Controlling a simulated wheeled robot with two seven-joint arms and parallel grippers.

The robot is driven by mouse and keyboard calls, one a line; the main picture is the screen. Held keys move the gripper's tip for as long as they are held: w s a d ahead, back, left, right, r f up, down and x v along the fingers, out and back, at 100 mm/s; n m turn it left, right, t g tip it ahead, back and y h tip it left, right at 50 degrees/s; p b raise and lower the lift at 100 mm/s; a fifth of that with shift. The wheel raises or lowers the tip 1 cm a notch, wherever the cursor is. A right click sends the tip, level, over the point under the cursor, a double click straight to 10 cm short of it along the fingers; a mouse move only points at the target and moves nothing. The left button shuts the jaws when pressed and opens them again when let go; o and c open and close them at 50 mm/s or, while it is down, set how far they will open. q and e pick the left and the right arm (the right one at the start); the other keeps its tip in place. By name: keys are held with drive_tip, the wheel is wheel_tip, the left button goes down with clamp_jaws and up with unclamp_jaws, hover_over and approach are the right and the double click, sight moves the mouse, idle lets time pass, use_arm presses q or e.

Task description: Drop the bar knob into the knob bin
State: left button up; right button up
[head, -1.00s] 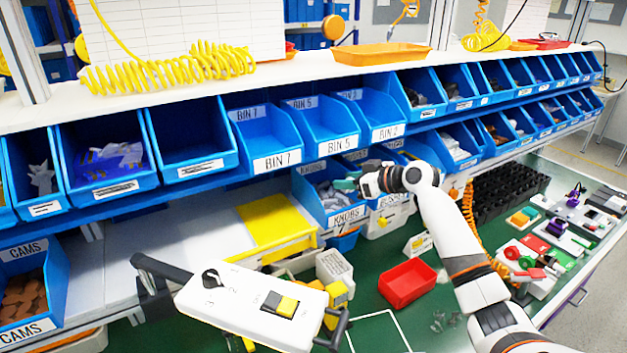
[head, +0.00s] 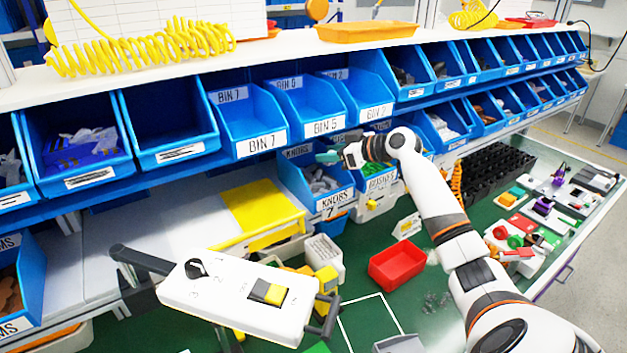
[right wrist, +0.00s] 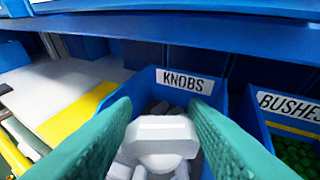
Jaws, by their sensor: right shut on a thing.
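My right gripper (head: 328,157) has teal fingers and is over the blue knob bin (head: 335,204), labelled KNOBS, in the head view. In the right wrist view the fingers (right wrist: 160,125) are shut on a light grey bar knob (right wrist: 160,132). The knob is above the open bin, whose KNOBS label (right wrist: 186,81) shows behind it. Other grey knobs lie in the bin below. In the head view I cannot make out the held knob apart from the fingers. My left gripper is not in view.
A bushes bin (head: 380,183) stands right of the knob bin. Blue bins (head: 262,148) hang above. A yellow panel (head: 262,207) lies to the left. A white switch box (head: 240,300) with a black rotary knob is in front. A red tray (head: 397,264) sits on the green bench.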

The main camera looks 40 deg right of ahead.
drive_tip(key=shift+f, duration=0.4)
drive_tip(key=o, duration=0.8)
drive_tip(key=shift+s, duration=0.1)
drive_tip(key=shift+o, duration=1.1)
drive_tip(key=b+v, duration=0.5)
drive_tip(key=v, duration=0.7)
